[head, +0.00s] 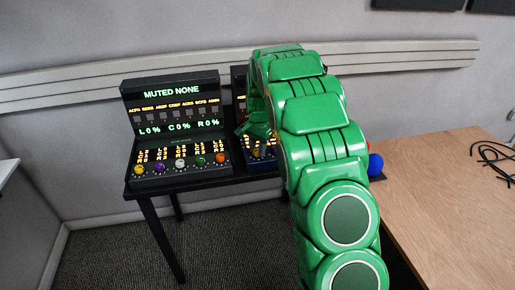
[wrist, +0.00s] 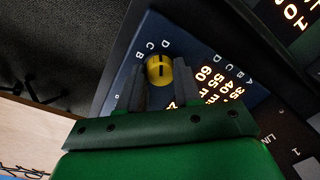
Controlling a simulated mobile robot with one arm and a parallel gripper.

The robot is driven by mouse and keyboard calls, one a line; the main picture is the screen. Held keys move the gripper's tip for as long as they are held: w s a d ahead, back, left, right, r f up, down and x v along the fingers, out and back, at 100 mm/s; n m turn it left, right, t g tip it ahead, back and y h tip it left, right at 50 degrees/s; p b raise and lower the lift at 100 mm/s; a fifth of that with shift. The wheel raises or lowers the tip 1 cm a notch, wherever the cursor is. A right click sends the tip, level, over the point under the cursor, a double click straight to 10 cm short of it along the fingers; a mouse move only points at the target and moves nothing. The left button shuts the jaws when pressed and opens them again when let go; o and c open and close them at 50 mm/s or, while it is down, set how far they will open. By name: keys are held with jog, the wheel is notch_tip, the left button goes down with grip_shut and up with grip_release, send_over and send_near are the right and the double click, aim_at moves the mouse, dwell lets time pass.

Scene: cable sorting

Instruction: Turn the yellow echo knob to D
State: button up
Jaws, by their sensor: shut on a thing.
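The yellow echo knob (wrist: 154,72) sits on a dark blue panel (wrist: 197,47) in the wrist view. My gripper (wrist: 160,72) has a dark finger on each side of the knob and is shut on it. A short dark mark crosses the knob's face, running roughly up and down in the picture. White letters B, C and D curve around the knob's upper left, with D nearly above it. The mark lines up roughly with D; I cannot tell which end is the pointer. In the head view my gripper (head: 258,131) is at the right-hand console, which my arm largely hides.
A second console (head: 176,128) stands to the left on a black table (head: 200,184), with its own yellow knob (head: 138,170) and several other coloured knobs. A wooden table (head: 440,215) with black cables (head: 492,158) is at right. A blue ball-like thing (head: 376,164) shows beside my arm.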

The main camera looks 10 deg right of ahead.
jog(key=shift+w+m, duration=0.1)
jog(key=shift+m, duration=1)
jog(key=o, duration=1)
jog(key=shift+o, duration=0.2)
jog(key=shift+r, duration=0.1)
notch_tip(320, 180, up, 7)
jog(key=shift+d+f, duration=0.1)
jog(key=shift+s+r, duration=0.25)
jog(key=shift+r, duration=0.15)
